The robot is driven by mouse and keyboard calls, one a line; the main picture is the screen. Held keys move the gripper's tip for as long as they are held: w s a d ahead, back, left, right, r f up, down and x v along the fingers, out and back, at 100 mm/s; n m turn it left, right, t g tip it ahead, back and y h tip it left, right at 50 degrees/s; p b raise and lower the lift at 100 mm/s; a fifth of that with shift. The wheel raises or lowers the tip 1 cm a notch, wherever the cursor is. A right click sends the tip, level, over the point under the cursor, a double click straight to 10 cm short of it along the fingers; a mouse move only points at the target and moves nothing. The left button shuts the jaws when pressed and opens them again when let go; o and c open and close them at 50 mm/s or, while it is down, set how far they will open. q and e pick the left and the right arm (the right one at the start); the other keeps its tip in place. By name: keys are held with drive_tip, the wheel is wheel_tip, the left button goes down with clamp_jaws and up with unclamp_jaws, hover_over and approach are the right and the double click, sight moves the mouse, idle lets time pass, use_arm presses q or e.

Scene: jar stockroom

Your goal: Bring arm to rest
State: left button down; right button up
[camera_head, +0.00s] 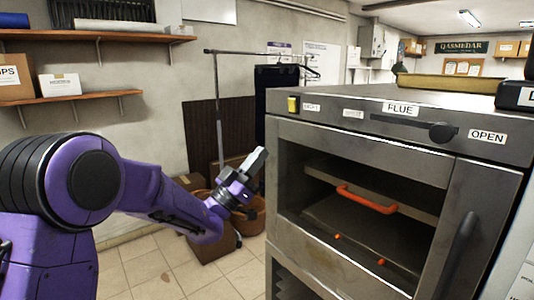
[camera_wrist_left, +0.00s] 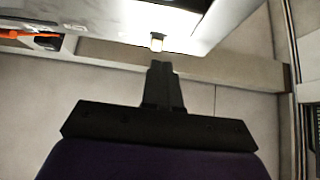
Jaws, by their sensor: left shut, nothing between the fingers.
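My left arm is purple and comes in from the left in the head view. Its left gripper (camera_head: 257,160) is shut and empty, held in the air just left of the oven's front corner. In the left wrist view the left gripper (camera_wrist_left: 161,66) shows its dark fingers together, pointing at the oven's edge, with nothing between them. I cannot tell whether the fingertips touch anything. My right gripper is in neither view.
A grey metal oven (camera_head: 330,128) with an orange handle (camera_head: 366,199) inside fills the right side. Wooden shelves (camera_head: 90,36) hang on the left wall. A clothes rack (camera_head: 217,110), a cardboard box (camera_head: 212,243) and a basket (camera_head: 252,218) stand behind my arm. Tiled floor (camera_head: 140,270) is clear below it.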

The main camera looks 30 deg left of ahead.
use_arm(q)
drive_tip(key=shift+v, duration=0.75)
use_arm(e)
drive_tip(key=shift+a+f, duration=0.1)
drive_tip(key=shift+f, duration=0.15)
use_arm(q)
drive_tip(key=shift+w, duration=0.1)
